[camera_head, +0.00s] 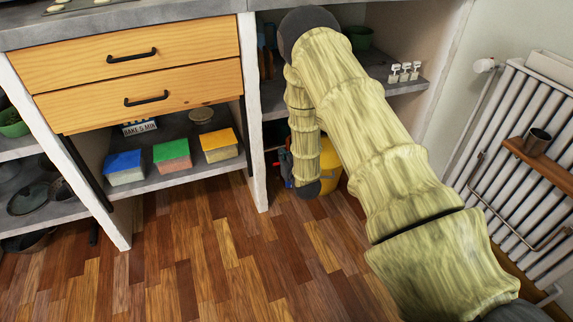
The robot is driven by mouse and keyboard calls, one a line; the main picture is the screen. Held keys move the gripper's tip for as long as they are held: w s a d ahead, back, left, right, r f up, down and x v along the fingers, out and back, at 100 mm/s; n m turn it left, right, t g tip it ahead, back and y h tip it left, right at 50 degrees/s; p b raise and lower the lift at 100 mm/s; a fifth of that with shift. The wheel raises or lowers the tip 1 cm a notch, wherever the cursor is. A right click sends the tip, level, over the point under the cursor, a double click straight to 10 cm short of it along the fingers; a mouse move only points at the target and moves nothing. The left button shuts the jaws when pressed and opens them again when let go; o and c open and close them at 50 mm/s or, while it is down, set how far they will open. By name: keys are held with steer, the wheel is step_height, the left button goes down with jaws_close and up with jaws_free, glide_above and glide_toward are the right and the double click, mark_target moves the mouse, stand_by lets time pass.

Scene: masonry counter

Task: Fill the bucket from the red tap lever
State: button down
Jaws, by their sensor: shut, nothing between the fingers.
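A yellow bucket (329,176) stands low in the open cabinet bay, largely hidden behind my arm. Left of my forearm is a small dark fixture with blue and red parts (287,170). It is too small and too covered to tell whether the red part is the tap lever. My arm reaches up from the lower right, bends, and comes down in front of this bay. My gripper is hidden behind the arm's dark end joint, so its fingers and its distance to the lever and bucket do not show. The bucket's inside and any water are hidden.
White masonry uprights (252,150) flank the bay, and a shelf (410,86) crosses its upper part. Drawers (140,75) and a shelf with coloured boxes (172,156) are left. A radiator (500,150) is right. The wooden floor (210,260) is clear.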

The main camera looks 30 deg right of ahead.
steer(key=w+f+b, duration=0.3)
steer(key=w+f, duration=0.1)
steer(key=f, duration=0.1)
steer(key=shift+d, duration=0.2)
steer(key=shift+w, duration=0.1)
stand_by(0.4)
steer(key=shift+a+f, duration=0.1)
steer(key=shift+f, duration=0.45)
